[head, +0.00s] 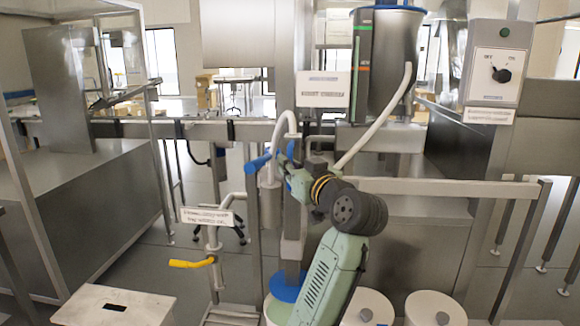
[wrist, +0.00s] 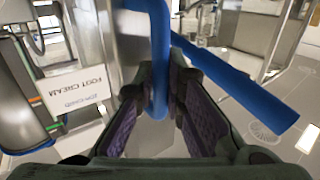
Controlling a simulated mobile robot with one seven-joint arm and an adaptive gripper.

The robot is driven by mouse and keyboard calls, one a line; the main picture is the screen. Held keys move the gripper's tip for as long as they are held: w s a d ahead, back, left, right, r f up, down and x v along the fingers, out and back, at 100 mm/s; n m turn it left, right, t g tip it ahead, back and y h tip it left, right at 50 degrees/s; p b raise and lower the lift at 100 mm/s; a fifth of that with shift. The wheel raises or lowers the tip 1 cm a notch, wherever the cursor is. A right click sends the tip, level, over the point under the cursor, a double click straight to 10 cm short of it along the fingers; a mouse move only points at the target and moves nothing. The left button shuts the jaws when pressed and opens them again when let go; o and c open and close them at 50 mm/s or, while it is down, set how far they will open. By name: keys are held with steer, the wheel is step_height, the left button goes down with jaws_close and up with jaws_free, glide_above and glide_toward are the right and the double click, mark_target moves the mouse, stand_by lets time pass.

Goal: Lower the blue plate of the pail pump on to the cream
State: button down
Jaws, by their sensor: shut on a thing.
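The pail pump (head: 292,250) stands left of centre in the head view, with a curved white hose at its top. Its blue handle (head: 258,163) is at the top, and my gripper (head: 284,158) is at that handle. In the wrist view a blue bar (wrist: 160,45) of the handle lies between the two dark finger pads, and my gripper is shut on it. A second blue bar (wrist: 235,85) slants off to the right. The blue plate (head: 287,287) is low on the pump, at the mouth of a pale pail (head: 271,312). My arm hides part of both; the cream cannot be made out.
Lidded white pails (head: 435,308) stand at the lower right. A stand with a yellow lever (head: 190,263) is left of the pump, and a white stool (head: 115,306) is at lower left. A metal rail (head: 440,187) runs behind my arm.

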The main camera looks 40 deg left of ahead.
stand_by(0.4)
step_height(320, 180, down, 12)
steer(key=b, duration=0.8)
steer(key=shift+f, duration=0.25)
steer(key=c, duration=1.9)
jaws_free()
steer(key=shift+a+f, duration=0.1)
steer(key=shift+c, duration=0.2)
steer(key=shift+o, duration=1.4)
steer(key=shift+r, duration=0.25)
steer(key=v, duration=1.2)
